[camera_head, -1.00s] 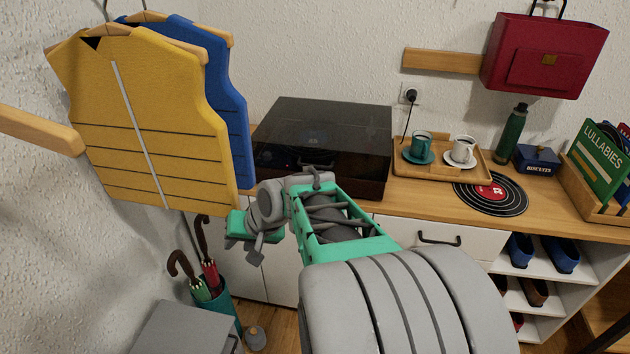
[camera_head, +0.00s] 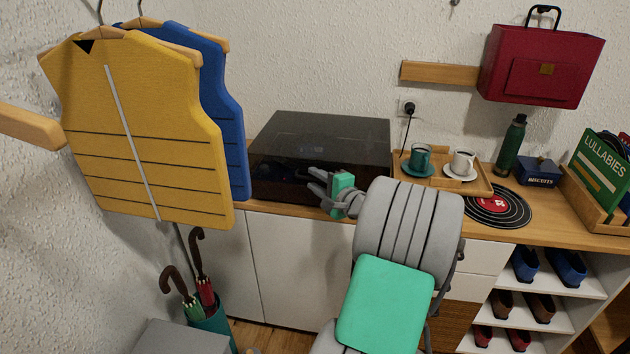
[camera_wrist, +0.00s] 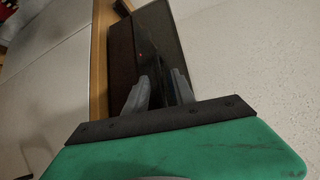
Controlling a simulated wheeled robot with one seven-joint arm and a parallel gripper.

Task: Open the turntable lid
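The turntable (camera_head: 285,183) sits on the wooden cabinet top against the wall, with its dark, see-through lid (camera_head: 325,135) down. It also shows as a dark slab in the wrist view (camera_wrist: 158,38). My gripper (camera_head: 313,181) is at the turntable's front side, right of its middle, with its fingers pointing left and toward it. In the wrist view my two grey fingers (camera_wrist: 162,88) stand apart with nothing seen between them. I cannot tell whether a finger touches the lid's front edge. The lid's handle is not clearly visible; my gripper may hide it.
A wooden tray (camera_head: 478,186) with two cups stands close to the turntable's right side. A record (camera_head: 515,208) lies farther right. Yellow (camera_head: 150,130) and blue vests hang at the turntable's left. An umbrella stand (camera_head: 215,325) is below them. The wall is close behind.

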